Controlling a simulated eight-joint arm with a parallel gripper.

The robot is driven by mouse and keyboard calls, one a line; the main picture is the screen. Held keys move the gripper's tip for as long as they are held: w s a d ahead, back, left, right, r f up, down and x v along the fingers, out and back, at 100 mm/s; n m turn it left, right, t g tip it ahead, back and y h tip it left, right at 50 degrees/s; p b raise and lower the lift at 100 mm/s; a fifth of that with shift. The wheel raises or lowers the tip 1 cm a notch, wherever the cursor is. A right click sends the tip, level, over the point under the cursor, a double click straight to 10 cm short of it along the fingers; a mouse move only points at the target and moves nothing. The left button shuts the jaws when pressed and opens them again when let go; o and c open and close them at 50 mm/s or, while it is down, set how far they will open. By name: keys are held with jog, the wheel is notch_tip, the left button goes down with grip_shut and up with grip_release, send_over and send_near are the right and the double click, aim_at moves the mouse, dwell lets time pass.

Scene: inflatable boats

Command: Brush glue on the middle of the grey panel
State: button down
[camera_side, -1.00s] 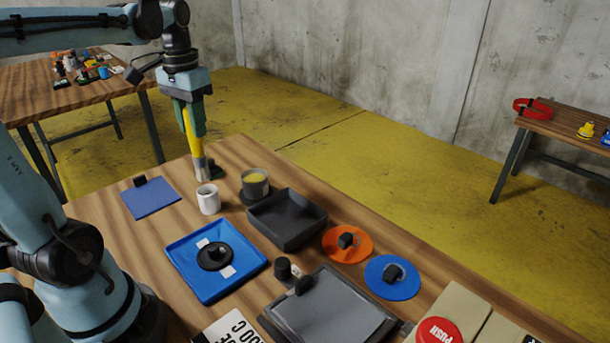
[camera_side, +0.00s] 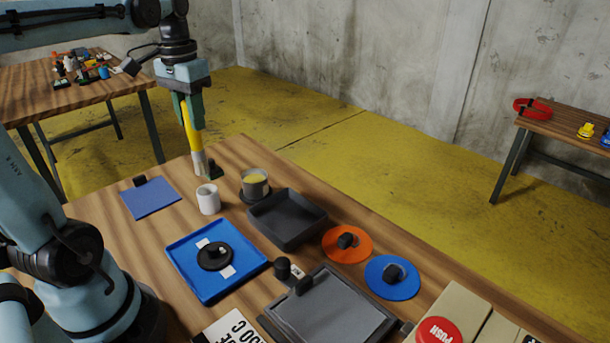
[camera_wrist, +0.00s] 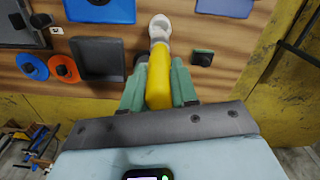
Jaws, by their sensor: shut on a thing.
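My gripper (camera_side: 189,112) is shut on a brush with a yellow handle (camera_side: 192,128) and a pale metal ferrule (camera_side: 199,163). The brush points down, slightly tilted, behind the white cup (camera_side: 208,199). Its tip is hard to make out, and I cannot tell if it touches the table. In the wrist view the handle (camera_wrist: 158,82) lies between my gripper's fingers (camera_wrist: 158,92). The grey pot with yellow glue (camera_side: 255,184) stands to the right of the brush. The grey panel (camera_side: 330,308) lies flat in a dark frame at the front, well away from the brush.
A dark tray (camera_side: 287,217) and a blue tray (camera_side: 213,282) with a black disc lie between the brush and panel. Orange (camera_side: 357,252) and blue (camera_side: 378,284) discs are right. A blue sheet (camera_side: 150,202) is left. A small dark block (camera_side: 215,169) stands beside the brush.

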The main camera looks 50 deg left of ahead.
jog(key=w+d+r, duration=0.1)
jog(key=w+d, duration=0.2)
jog(key=w, duration=0.8)
jog(key=shift+f, duration=3.55)
jog(key=shift+r, duration=0.1)
notch_tip(320, 180, up, 7)
dwell(0.5)
dwell(0.3)
